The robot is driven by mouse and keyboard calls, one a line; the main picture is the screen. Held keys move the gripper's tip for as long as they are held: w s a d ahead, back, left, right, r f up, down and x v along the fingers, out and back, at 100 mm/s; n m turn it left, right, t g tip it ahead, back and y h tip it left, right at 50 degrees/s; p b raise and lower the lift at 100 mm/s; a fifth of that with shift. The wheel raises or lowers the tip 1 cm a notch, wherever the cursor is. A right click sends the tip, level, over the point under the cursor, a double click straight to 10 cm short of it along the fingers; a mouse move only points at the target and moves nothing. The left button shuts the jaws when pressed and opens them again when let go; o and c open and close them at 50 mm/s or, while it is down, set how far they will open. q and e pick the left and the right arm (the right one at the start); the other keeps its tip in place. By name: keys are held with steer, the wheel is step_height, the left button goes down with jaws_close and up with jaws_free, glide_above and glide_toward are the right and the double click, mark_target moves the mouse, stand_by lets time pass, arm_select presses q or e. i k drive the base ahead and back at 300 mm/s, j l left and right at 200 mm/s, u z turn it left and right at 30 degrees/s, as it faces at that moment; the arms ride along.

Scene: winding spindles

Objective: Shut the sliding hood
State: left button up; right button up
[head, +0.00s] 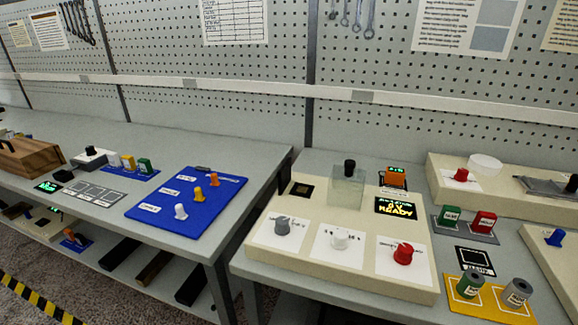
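A clear, box-shaped hood (346,192) with a black knob (349,167) on top stands at the back of the beige panel (268,213) on the right-hand bench. I take it to be the sliding hood. It sits between a small dark square plate (301,190) on its left and a lit display (404,207) reading "READY" on its right. What lies under the hood is too faint to tell, and I cannot tell how far it is shut. Neither of my grippers is in view.
White, grey and red knobs (403,253) line the panel's front. An orange block (396,178) stands behind the display. Green and red blocks (483,221) and grey-topped spools (517,292) are to the right. A gap separates the left bench (215,235) from this one.

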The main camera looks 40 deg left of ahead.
mark_target(349, 165)
steer(key=u, duration=0.95)
